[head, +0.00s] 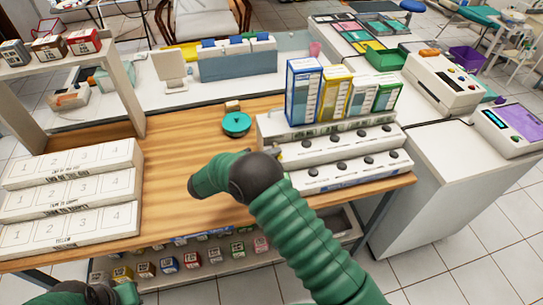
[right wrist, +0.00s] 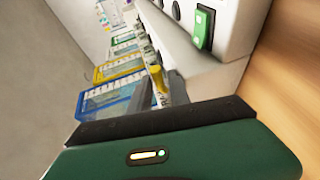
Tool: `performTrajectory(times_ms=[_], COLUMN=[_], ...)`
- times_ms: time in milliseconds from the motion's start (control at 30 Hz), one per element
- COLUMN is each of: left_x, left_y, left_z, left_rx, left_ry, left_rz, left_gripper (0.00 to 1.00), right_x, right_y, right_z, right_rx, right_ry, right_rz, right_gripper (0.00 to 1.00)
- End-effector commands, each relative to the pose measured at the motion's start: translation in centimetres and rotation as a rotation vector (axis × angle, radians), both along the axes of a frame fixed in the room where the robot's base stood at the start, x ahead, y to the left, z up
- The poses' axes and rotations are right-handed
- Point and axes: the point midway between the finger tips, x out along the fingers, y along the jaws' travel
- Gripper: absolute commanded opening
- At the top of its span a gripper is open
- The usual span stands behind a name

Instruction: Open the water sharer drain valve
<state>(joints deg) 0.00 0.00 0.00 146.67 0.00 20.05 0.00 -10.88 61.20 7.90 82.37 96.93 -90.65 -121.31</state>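A white stepped unit with black knobs (head: 330,160) stands at the right of the wooden table; I take it to be the water sharer. Its side shows in the right wrist view (right wrist: 235,25), turned on its side, with a green rocker switch (right wrist: 203,28) and a small yellow lever-like part (right wrist: 157,78). I cannot tell for sure which part is the drain valve. My right gripper (head: 207,179) is over the table, left of the unit, with its fingertips not clearly visible. My left gripper (head: 95,293) is at the bottom left, partly cut off.
Blue, yellow and green boxes (head: 304,92) stand on the unit. A teal round container (head: 236,123) and a small tan block (head: 232,105) are behind my right gripper. White stepped racks (head: 75,190) fill the table's left. Small boxes (head: 168,264) line a lower shelf.

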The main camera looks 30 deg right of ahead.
Motion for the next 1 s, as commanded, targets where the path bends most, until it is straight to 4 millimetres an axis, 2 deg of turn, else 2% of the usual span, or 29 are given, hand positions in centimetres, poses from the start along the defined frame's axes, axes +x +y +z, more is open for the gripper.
performTrajectory(times_ms=[167,267,367,700,800,1000], left_x=[0.0,0.0,0.0,0.0,0.0,0.0], left_y=[0.0,0.0,0.0,0.0,0.0,0.0], left_z=[0.0,0.0,-0.1,-0.6,-0.7,-0.8], left_rx=[0.000,0.000,0.000,0.000,0.000,0.000], left_ry=[0.000,0.000,0.000,0.000,0.000,0.000], left_rz=[0.000,0.000,0.000,0.000,0.000,0.000], left_gripper=[0.00,0.00,0.00,0.00,0.00,0.00], right_x=[0.0,-0.1,-0.3,-1.7,-2.1,-2.4], right_y=[0.0,0.8,2.7,12.3,14.4,16.4], right_z=[0.1,0.2,0.5,2.0,2.5,2.9], right_rx=[-0.001,0.000,0.001,0.001,0.000,0.000], right_ry=[0.000,-0.001,-0.002,-0.001,-0.001,0.001], right_rz=[-0.001,0.001,0.002,0.003,0.002,0.000], right_gripper=[0.23,0.23,0.23,0.23,0.23,0.23])
